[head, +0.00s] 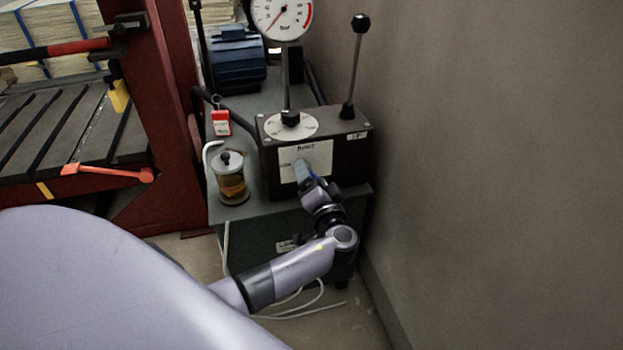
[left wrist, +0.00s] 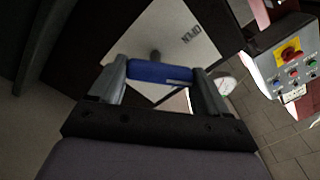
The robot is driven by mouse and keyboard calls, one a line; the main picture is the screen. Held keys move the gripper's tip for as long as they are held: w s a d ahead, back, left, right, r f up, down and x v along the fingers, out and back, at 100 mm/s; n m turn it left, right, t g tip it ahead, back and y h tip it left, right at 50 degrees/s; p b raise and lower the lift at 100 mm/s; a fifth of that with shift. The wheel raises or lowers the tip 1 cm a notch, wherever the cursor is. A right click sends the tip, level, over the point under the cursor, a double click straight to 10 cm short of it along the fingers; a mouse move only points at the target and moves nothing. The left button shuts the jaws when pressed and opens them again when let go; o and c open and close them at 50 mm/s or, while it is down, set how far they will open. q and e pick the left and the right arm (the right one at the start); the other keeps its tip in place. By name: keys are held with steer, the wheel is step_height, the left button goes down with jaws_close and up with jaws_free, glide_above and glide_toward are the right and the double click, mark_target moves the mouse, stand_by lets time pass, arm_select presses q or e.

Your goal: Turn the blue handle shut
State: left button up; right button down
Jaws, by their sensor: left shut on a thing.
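The blue handle (left wrist: 160,72) lies between the two fingers of my left gripper (left wrist: 158,74) in the left wrist view. The fingers are shut on it, one at each end. Behind it is a white plate (left wrist: 200,45) with lettering that looks like "OPEN", seen turned over. In the head view my left gripper (head: 304,172) is at the front of a dark control box (head: 350,155), over the lower part of its white plate (head: 318,152). The handle is mostly hidden there by the gripper. My right gripper is not in view.
A dial gauge (head: 282,18) and a black-knobbed lever (head: 356,65) stand on the box. A glass oil jar (head: 231,180) is close on the left. A bare wall (head: 480,160) bounds the right. A button panel (left wrist: 290,65) shows in the left wrist view.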

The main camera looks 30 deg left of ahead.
arm_select(q)
steer(key=shift+w+d+m+p, duration=0.1)
steer(key=shift+m+p, duration=0.25)
steer(key=shift+m, duration=1.45)
steer(key=shift+d+m+p, duration=0.1)
steer(key=shift+m+p, duration=0.2)
steer(key=shift+m, duration=1.5)
steer(key=o, duration=1)
steer(key=shift+p+v, duration=0.3)
steer(key=shift+v, duration=3.25)
steer(key=shift+f, duration=0.1)
